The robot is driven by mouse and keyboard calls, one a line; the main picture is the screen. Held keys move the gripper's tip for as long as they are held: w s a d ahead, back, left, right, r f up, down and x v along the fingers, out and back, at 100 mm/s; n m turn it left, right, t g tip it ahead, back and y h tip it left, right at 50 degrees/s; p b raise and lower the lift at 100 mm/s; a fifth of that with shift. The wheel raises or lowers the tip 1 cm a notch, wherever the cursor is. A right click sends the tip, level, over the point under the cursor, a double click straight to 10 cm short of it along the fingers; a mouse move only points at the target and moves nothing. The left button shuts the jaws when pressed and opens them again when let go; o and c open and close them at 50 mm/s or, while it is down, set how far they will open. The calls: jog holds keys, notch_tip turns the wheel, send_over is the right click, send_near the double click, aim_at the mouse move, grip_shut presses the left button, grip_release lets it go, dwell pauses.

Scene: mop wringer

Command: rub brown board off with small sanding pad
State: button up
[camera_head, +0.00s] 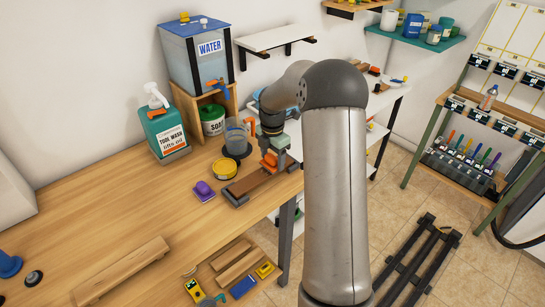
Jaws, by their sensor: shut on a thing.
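The brown board (262,183) lies flat near the right end of the wooden bench, with a dark grey block at its near left end.
The bench's left middle is clear.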

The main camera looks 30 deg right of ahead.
aim_at(263, 173)
jog(key=shift+f+b, duration=0.35)
jog(key=shift+f, duration=0.25)
jog(key=shift+a, duration=0.1)
jog(key=shift+s+a+r, duration=0.1)
jog(key=shift+s+a, duration=0.05)
jog(key=shift+a, duration=0.35)
jog(key=shift+s+a+r, duration=0.1)
jog(key=shift+s+a, duration=0.05)
jog(key=shift+a, duration=0.3)
jog(key=shift+s+a+f, duration=0.1)
jog(key=shift+s+a, duration=0.05)
jog(key=shift+a, duration=0.35)
jog(key=shift+s+a+f, duration=0.1)
jog(key=shift+a, duration=0.35)
jog(key=shift+w+d+p, duration=0.25)
jog(key=shift+w+d, duration=0.05)
jog(key=shift+d, duration=0.75)
jog(key=shift+w+d+p, duration=0.25)
jog(key=shift+d, duration=0.75)
jog(key=shift+r, duration=0.1)
notch_tip(263, 173, up, 7)
jog(key=p, duration=0.5)
